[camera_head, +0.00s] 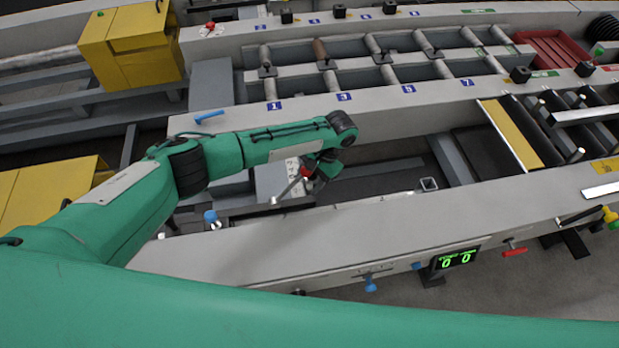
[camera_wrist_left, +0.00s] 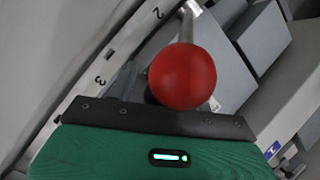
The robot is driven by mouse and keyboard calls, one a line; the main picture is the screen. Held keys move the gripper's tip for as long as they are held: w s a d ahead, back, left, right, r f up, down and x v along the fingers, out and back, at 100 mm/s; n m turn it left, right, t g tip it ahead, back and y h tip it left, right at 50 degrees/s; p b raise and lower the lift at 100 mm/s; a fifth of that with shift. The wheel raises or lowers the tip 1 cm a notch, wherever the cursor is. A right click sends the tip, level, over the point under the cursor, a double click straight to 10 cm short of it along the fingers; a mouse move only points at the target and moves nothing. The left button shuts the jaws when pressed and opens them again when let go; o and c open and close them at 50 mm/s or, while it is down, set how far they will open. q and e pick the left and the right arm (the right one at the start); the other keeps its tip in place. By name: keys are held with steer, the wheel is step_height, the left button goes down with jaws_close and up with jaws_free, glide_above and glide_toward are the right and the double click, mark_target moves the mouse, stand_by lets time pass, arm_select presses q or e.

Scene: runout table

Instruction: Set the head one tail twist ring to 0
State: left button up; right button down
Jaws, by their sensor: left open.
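My left gripper (camera_head: 318,178) is open and hangs at the end of the green arm, over the trough behind the near grey rail. A red ball knob (camera_head: 305,172) on a metal rod (camera_head: 289,188) is beside its fingers. In the left wrist view the red ball (camera_wrist_left: 182,76) is large and close in front of the gripper, with its rod (camera_wrist_left: 191,12) running up behind. I see no fingers closed on it. A pale plate marked 2 and 3 (camera_wrist_left: 118,48) lies beside the ball. I cannot pick out the twist ring for certain. My right gripper is not in view.
A blue-topped post (camera_head: 211,217) stands left of the gripper. Yellow boxes (camera_head: 125,45) are at the far left.

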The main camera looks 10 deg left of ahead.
arm_select(q)
jaws_close()
steer(key=shift+w+r, duration=0.1)
steer(key=shift+w+a+r, duration=0.2)
steer(key=shift+w+r, duration=0.1)
steer(key=shift+w, duration=0.2)
steer(key=w+a+r+b, duration=0.1)
steer(key=w+a+b, duration=0.2)
steer(key=w, duration=0.6)
steer(key=shift+w+r+b, duration=0.15)
steer(key=shift+w+b, duration=0.05)
steer(key=shift+b, duration=0.2)
jaws_free()
